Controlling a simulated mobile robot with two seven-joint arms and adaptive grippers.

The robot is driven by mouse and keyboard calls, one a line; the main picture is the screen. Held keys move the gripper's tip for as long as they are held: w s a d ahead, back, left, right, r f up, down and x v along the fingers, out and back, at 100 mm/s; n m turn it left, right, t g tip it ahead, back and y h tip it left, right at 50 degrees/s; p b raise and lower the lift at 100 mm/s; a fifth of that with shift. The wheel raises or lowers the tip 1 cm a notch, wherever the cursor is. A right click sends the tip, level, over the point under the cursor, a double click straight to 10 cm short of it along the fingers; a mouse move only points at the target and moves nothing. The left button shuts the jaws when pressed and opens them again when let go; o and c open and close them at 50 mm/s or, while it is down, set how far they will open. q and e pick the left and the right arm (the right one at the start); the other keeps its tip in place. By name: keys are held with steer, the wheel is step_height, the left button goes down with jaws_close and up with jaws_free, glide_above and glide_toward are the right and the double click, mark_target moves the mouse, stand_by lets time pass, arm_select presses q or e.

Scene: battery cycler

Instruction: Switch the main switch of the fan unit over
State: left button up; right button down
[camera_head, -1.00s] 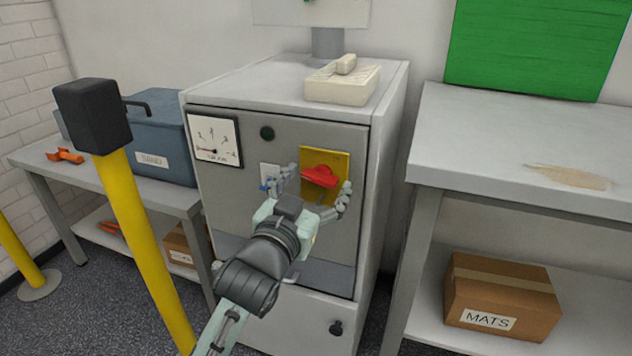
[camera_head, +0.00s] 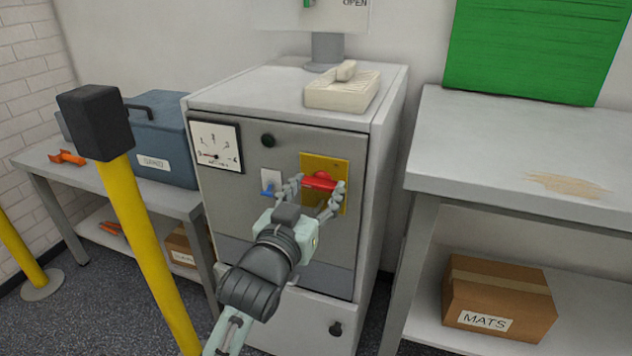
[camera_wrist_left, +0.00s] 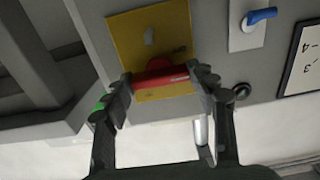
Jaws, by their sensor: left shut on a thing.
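The main switch is a red handle (camera_head: 319,181) on a yellow plate (camera_head: 338,165) on the front of the grey cabinet. My left gripper (camera_head: 318,186) is at the handle, with one finger at each end of it, and is shut on it. In the left wrist view the red handle (camera_wrist_left: 160,76) lies between the two fingers of my left gripper (camera_wrist_left: 160,84), in front of the yellow plate (camera_wrist_left: 130,38). The handle's bar lies roughly level in the head view. My right gripper is in neither view.
A blue lever (camera_head: 268,188) on a white plate sits left of the yellow plate. A dial gauge (camera_head: 214,146) is at the panel's upper left. A yellow post (camera_head: 140,225) with a black top stands at left. A workbench (camera_head: 510,165) stands at right.

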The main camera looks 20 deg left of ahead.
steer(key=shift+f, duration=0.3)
arm_select(q)
steer(key=o, duration=1.2)
steer(key=shift+c, duration=0.2)
steer(key=s, duration=0.7)
steer(key=shift+s, duration=0.25)
steer(key=shift+a, duration=0.1)
